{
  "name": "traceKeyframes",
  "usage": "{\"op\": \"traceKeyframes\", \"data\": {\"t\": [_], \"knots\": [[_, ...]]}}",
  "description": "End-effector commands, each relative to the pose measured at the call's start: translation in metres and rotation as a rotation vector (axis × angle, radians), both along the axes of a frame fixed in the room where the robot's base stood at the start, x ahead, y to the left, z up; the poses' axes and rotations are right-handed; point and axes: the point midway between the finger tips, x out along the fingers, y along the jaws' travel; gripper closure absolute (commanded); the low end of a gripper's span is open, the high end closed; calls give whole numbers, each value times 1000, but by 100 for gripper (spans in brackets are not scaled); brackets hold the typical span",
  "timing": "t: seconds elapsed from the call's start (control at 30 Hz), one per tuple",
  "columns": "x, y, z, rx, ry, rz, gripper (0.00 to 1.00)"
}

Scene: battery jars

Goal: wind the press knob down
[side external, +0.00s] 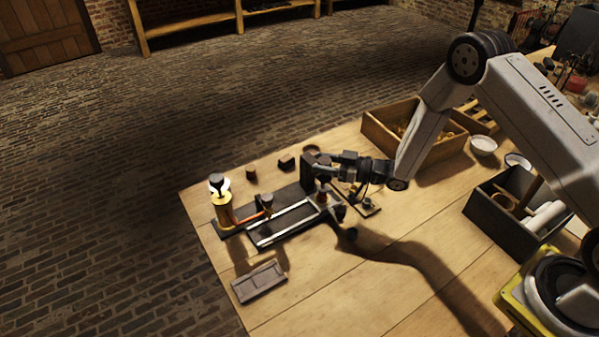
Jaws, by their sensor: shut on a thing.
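My gripper (331,169) is at the dark press (309,174) at the right end of a black base plate. It reaches in level from the right, its jaws shut on the press knob at the top of the press. The gripper largely hides the knob, so its height and turn cannot be told. Small dark parts (339,212) show below the gripper at the front of the press. Light rails (285,223) run along the plate. A brass cylinder (223,211) with a lit, dark-capped top stands at the plate's left end.
A wooden box (376,125) stands behind my arm, and a dark divided crate (488,222) stands to the right. White bowls (483,145) sit between them. A shallow tray (259,282) lies at front left. Small dark blocks (286,162) stand behind the plate. The front middle tabletop is clear.

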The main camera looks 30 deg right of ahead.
Motion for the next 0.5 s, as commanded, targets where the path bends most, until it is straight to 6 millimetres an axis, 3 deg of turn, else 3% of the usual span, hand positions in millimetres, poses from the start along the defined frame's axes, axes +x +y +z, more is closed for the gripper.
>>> {"op": "traceKeyframes", "data": {"t": [0.47,0.5], "knots": [[0,0,1,-1,-2,-44,100],[0,0,1,-1,-2,-44,39]]}}
